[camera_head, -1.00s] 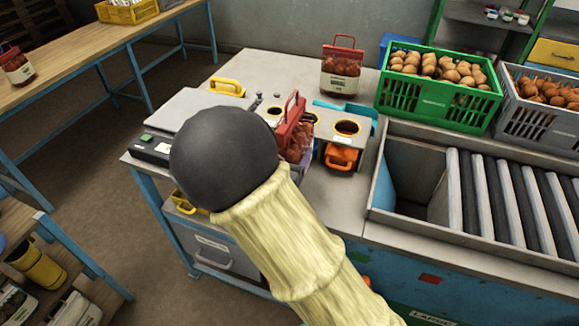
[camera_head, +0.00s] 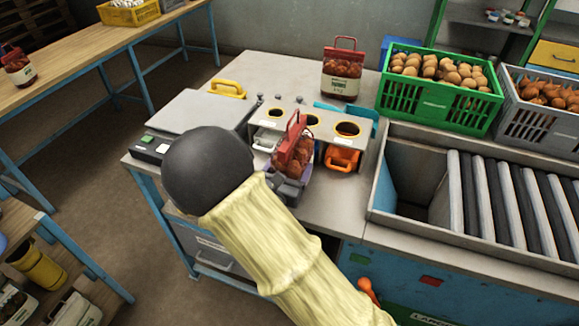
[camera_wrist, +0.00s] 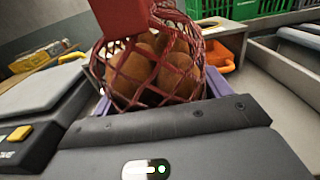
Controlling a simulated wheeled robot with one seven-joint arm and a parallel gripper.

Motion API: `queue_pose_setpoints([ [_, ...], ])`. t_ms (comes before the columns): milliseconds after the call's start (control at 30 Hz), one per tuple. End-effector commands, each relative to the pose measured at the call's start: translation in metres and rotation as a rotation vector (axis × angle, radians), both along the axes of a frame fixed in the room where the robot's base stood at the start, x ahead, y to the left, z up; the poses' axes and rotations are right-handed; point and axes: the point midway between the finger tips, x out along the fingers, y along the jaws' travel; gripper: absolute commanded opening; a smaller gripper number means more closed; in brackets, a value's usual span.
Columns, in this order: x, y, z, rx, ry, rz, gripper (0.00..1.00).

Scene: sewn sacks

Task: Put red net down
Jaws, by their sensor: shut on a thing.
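The red net (camera_head: 293,155) is a mesh bag of brown, onion-like produce with a red top and handle. It is in the middle of the head view, in front of the grey stand with yellow-ringed holes (camera_head: 347,129). In the wrist view the net (camera_wrist: 160,72) fills the upper middle, its red top leaning left. My gripper (camera_wrist: 160,95) is shut on it, with a purple finger at each side. My dark, round arm joint stands left of the net in the head view. I cannot tell whether the net's bottom touches the bench; my gripper hides it.
A similar labelled bag (camera_head: 342,72) stands at the back of the bench (camera_head: 230,80). A green crate (camera_head: 440,97) and a grey crate (camera_head: 545,125) hold produce at right. A roller conveyor (camera_head: 510,195) lies front right. White and orange (camera_head: 341,158) handled items sit under the stand.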

Motion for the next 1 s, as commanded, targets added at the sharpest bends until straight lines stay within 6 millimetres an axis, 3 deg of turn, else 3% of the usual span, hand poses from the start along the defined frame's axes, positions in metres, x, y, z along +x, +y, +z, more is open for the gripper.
queue_pose_setpoints([
  [233,0.0,0.001,-0.001,0.0,-0.005,0.001,0.14],
  [267,0.0,0.001,-0.002,0.0,0.0,0.002,0.8],
  [367,0.0,0.001,-0.002,0.0,0.0,0.003,0.98],
  [733,0.0,0.002,0.002,0.0,0.0,0.003,0.98],
  [1000,-0.036,0.016,-0.001,0.0,0.002,0.008,0.98],
])
